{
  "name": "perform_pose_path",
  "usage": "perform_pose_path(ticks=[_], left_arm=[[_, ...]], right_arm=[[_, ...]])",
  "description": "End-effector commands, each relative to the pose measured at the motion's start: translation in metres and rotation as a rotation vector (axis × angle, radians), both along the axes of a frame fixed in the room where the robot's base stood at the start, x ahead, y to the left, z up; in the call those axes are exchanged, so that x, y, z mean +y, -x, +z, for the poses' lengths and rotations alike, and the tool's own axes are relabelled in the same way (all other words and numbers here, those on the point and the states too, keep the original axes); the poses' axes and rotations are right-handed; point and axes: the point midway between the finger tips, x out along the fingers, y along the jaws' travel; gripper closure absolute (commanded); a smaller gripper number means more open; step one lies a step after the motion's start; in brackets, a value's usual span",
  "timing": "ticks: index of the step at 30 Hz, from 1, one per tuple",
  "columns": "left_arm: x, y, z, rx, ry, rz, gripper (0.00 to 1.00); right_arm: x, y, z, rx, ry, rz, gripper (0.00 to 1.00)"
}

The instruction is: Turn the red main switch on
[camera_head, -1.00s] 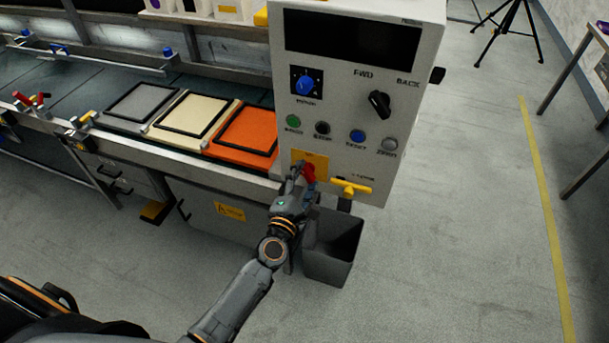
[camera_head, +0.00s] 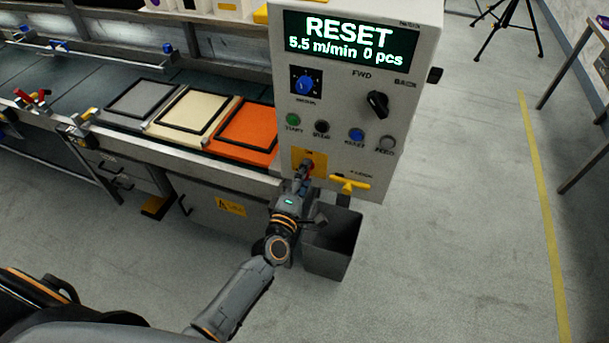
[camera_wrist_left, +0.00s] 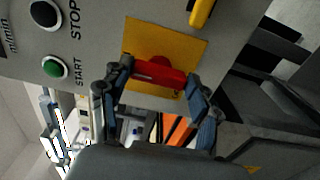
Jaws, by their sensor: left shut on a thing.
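The red main switch (camera_wrist_left: 155,72) sits on a yellow plate (camera_wrist_left: 185,45) on the control box. In the left wrist view its red handle lies between my left fingers, nearly level across the picture. My left gripper (camera_wrist_left: 160,95) is shut on the handle. In the head view my left gripper (camera_head: 303,178) covers most of the switch, and a bit of red (camera_head: 309,168) shows at its tip. The control box (camera_head: 345,150) has a lit display (camera_head: 350,38) reading "RESET" and "5.5 m/min 0 pcs". My right gripper is not in view.
A yellow handle (camera_head: 350,184) sticks out just right of the switch. A grey bin (camera_head: 335,245) stands below the box. Left is a conveyor with grey (camera_head: 140,100), cream (camera_head: 190,113) and orange (camera_head: 245,132) framed panels.

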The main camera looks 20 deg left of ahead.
Motion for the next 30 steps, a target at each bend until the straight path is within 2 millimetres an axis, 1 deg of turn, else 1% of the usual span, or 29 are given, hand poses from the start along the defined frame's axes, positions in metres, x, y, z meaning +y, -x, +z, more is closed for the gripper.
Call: perform_pose_path(ticks=[9, 10, 11, 12, 13, 20, 24, 26, 29, 30], left_arm=[[0.000, 0.001, -0.002, 0.003, -0.007, -0.001, 0.69], [0.000, 0.001, -0.002, 0.003, -0.006, -0.001, 0.32], [0.000, 0.001, -0.002, 0.003, -0.006, -0.001, 0.26], [0.000, 0.001, -0.002, 0.003, -0.006, -0.001, 0.18], [0.000, 0.001, -0.001, 0.003, -0.006, -0.001, 0.15], [0.000, 0.000, -0.001, 0.001, -0.004, -0.001, 0.15], [0.000, 0.003, -0.001, 0.001, -0.004, -0.001, 0.15], [0.000, 0.008, -0.001, 0.001, -0.004, -0.001, 0.15], [0.001, 0.023, -0.001, 0.003, -0.004, -0.001, 0.15], [0.001, 0.031, -0.002, 0.004, -0.004, -0.001, 0.15]], right_arm=[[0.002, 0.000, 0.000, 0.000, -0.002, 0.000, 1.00], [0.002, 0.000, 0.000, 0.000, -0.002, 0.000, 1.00], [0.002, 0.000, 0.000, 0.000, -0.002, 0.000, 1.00], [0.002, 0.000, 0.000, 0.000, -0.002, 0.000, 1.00], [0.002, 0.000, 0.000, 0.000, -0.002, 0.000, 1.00], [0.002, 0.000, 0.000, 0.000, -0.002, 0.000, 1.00], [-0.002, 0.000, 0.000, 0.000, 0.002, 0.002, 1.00], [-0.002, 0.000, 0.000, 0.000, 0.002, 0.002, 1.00], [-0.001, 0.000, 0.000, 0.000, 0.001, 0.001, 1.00], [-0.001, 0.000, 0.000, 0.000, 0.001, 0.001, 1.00]])
